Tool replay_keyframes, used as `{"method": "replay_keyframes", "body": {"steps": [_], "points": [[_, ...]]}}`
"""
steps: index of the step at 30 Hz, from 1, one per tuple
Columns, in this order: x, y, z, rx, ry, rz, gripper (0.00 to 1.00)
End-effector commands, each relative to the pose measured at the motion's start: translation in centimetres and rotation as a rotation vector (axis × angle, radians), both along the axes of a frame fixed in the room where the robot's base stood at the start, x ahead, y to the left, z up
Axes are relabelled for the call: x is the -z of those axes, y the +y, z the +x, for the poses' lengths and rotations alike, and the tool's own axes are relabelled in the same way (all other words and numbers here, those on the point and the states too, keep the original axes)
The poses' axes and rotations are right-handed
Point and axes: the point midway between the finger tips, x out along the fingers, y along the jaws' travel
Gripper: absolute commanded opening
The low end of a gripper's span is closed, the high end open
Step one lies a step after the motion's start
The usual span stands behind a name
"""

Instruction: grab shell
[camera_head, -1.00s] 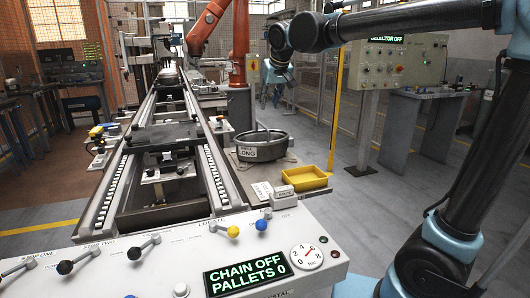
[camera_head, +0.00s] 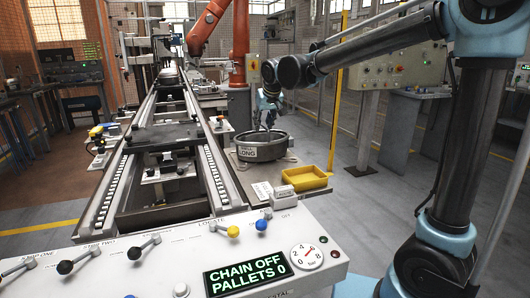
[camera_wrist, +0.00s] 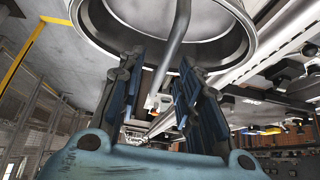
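The shell looks like a round, dark grey open pan (camera_head: 277,147) with the label LONG on its front, on a low bench right of the conveyor. My gripper (camera_head: 268,118) is above it, pointing down near its far side. In the wrist view the shell's round rim and inside (camera_wrist: 243,50) fill the top. A bent grey tube (camera_wrist: 178,38) inside the shell shows between my two blue-padded fingers (camera_wrist: 160,62). The fingers are apart and nothing is clamped. I cannot tell whether a fingertip touches the shell.
A yellow tray (camera_head: 304,178) stands on the bench in front of the shell, beside a small white block (camera_head: 282,191). The conveyor (camera_head: 160,137) runs along the left. A control panel (camera_head: 225,262) with levers spans the front. A yellow post (camera_head: 337,95) stands behind right.

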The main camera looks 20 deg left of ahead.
Motion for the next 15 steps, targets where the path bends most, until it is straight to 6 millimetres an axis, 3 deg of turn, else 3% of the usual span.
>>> {"method": "replay_keyframes", "body": {"steps": [6,13,15], "points": [[2.1,0.9,1.1,0.001,0.000,0.000,0.32],[2.2,0.9,1.1,0.001,0.000,0.000,0.32],[2.2,0.9,1.1,0.000,0.000,0.000,0.16]]}}
